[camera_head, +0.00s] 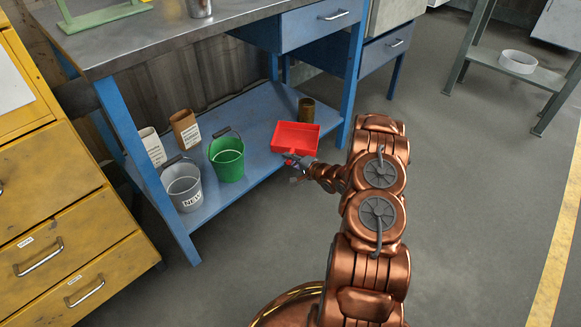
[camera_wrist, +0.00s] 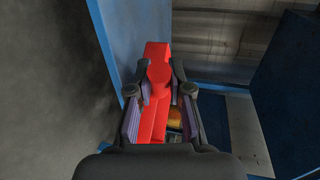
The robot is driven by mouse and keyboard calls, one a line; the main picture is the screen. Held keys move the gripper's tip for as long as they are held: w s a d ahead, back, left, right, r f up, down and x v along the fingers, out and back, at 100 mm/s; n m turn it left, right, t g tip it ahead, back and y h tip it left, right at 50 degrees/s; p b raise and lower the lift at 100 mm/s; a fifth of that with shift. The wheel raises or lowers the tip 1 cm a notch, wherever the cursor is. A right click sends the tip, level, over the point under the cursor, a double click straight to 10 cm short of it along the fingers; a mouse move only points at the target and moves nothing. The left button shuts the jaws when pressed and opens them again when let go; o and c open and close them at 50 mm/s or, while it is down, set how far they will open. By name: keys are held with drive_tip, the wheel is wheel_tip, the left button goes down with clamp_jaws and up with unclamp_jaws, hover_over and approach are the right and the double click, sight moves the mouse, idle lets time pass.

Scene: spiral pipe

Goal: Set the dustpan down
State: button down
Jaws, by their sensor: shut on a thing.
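The red dustpan (camera_head: 296,136) is at the right part of the blue lower shelf (camera_head: 257,108) of the workbench in the head view. I cannot tell whether it touches the shelf. My gripper (camera_head: 292,162) is at its near side. In the wrist view the red dustpan (camera_wrist: 157,75) runs up between the two dark fingers, and my gripper (camera_wrist: 158,88) is shut on its handle. The far part of the pan is partly hidden in that view.
On the shelf stand a green bucket (camera_head: 227,160), a grey bucket (camera_head: 184,188), two paper bags (camera_head: 185,130) and a brown can (camera_head: 306,110). A blue bench leg (camera_head: 352,75) rises right of the dustpan. Yellow drawers (camera_head: 60,230) stand left.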

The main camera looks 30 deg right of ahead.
drive_tip(key=shift+w+d, duration=0.2)
drive_tip(key=shift+d, duration=0.1)
wheel_tip(320, 180, down, 4)
drive_tip(key=shift+r+b, duration=0.25)
drive_tip(key=shift+b, duration=0.75)
drive_tip(key=shift+f, duration=0.1)
drive_tip(key=c, duration=1.1)
unclamp_jaws()
